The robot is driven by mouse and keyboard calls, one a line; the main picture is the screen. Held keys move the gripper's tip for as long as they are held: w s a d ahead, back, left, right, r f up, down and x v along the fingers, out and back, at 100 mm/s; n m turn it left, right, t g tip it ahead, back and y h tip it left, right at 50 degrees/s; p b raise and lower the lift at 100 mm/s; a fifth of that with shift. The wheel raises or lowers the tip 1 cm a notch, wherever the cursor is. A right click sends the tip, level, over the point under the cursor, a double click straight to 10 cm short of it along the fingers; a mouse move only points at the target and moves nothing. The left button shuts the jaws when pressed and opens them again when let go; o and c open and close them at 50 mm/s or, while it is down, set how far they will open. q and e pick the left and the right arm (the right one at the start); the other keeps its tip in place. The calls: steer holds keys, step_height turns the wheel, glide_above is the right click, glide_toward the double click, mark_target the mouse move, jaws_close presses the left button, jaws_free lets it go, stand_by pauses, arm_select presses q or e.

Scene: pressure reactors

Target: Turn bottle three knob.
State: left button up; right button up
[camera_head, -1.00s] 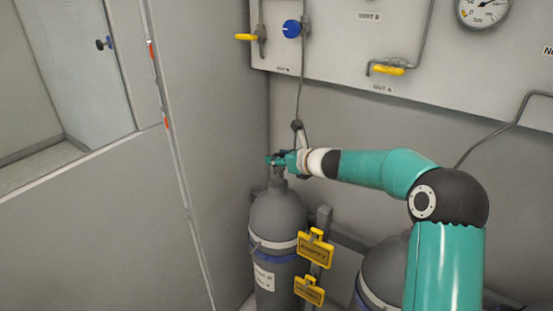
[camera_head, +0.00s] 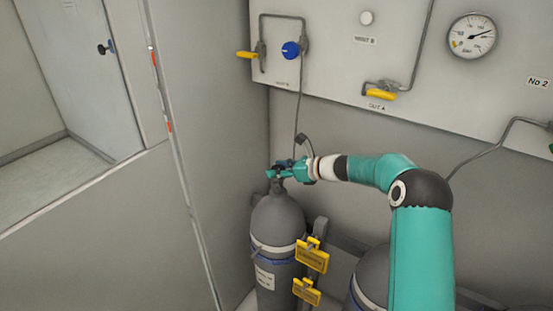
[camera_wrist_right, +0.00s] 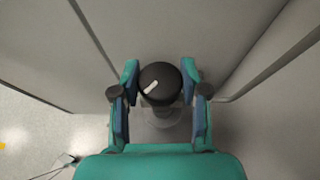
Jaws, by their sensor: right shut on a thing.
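A grey gas bottle (camera_head: 277,219) stands upright in the corner, with a pale band and a label on its body. Its valve and knob at the top are largely covered by my right gripper (camera_head: 280,172) in the head view. In the right wrist view the knob (camera_wrist_right: 160,84) is round and black with a white mark slanting up to the right. The fingers of my right gripper (camera_wrist_right: 160,95) are on its left and right sides, shut on it. My left gripper is not in view. No bottle number can be read.
Yellow tags (camera_head: 312,255) hang beside the bottle. A second grey bottle (camera_head: 369,272) stands to the right, partly behind my arm. The wall panel (camera_head: 330,60) above carries a blue knob (camera_head: 291,49), yellow-handled valves and a gauge (camera_head: 471,36). A thin pipe runs down toward the bottle.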

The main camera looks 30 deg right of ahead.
steer(key=shift+f+n+g+y+p, duration=0.15)
steer(key=shift+n+g+y+p, duration=0.2)
steer(key=shift+n+g+y, duration=0.6)
steer(key=shift+a+n+g+y, duration=0.1)
steer(key=shift+n+g+y, duration=0.45)
steer(key=shift+n+y, duration=0.65)
steer(key=shift+a+n+g+y, duration=0.1)
steer(key=shift+n+g+y, duration=0.35)
steer(key=shift+n+g, duration=0.1)
steer(key=o, duration=1.2)
steer(key=shift+c, duration=0.2)
